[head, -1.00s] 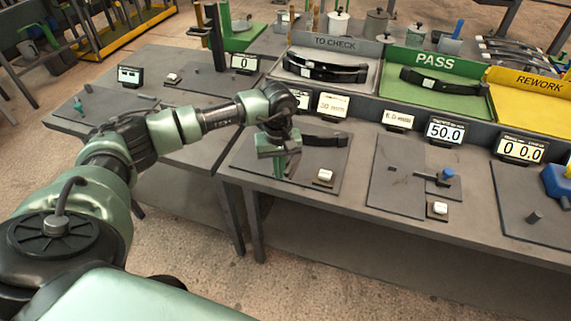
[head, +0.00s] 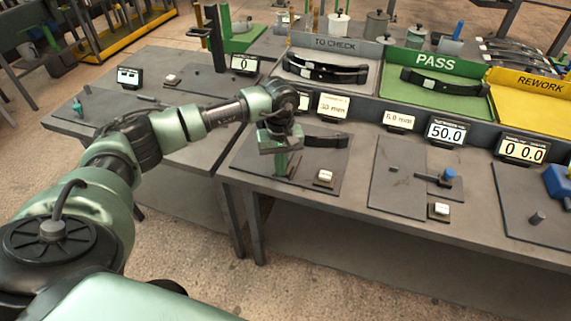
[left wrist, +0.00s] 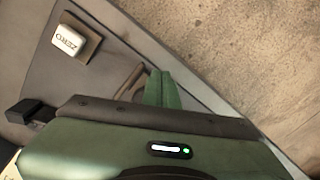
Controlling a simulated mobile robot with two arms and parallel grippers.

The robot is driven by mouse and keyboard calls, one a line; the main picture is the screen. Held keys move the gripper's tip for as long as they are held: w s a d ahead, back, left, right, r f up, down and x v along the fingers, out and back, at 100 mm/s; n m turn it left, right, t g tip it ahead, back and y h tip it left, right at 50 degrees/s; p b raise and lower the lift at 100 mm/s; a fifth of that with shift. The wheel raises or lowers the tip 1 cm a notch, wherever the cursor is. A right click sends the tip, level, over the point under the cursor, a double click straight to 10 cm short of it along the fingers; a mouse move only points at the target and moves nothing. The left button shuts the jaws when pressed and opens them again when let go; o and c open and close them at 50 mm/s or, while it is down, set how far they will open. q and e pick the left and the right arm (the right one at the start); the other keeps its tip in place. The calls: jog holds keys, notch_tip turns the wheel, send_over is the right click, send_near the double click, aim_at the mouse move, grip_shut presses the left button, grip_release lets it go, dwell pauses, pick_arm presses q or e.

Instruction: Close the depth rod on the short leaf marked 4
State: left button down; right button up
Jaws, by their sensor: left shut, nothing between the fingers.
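A short dark curved leaf (head: 325,141) lies at the back of the grey plate (head: 310,190) on the front table in the head view. I cannot read a 4 on it. My left gripper (head: 281,168) is over the left part of this plate, left of the leaf, fingers pointing down. Its green fingers show in the left wrist view (left wrist: 161,90), shut with nothing between them. A brown piece (left wrist: 130,82) is close beside the fingers there; I cannot tell what it is. I cannot pick out the depth rod for certain. My right gripper is not in view.
A white ZERO button (head: 325,176) sits at the plate's right front; the left wrist view shows it too (left wrist: 68,40). Displays line the table's back, one reading 50.0 (head: 446,131). TO CHECK (head: 335,44), PASS (head: 435,65) and REWORK (head: 541,81) trays stand behind.

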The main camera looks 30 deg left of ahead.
pick_arm(q)
jog(key=shift+w+a+b, duration=0.15)
jog(key=shift+w+b, duration=0.4)
jog(key=shift+w, duration=0.35)
jog(key=shift+w+a+b, duration=0.25)
jog(key=shift+w+b, duration=0.5)
jog(key=shift+w, duration=0.1)
jog(key=shift+w+r, duration=0.15)
jog(key=shift+r, duration=0.1)
dwell(0.3)
jog(key=shift+r, duration=0.1)
jog(key=shift+a+r+p, duration=0.1)
jog(key=shift+r+p, duration=0.25)
jog(key=shift+r, duration=0.3)
jog(key=shift+r+p, duration=1.45)
jog(key=shift+r, duration=1.1)
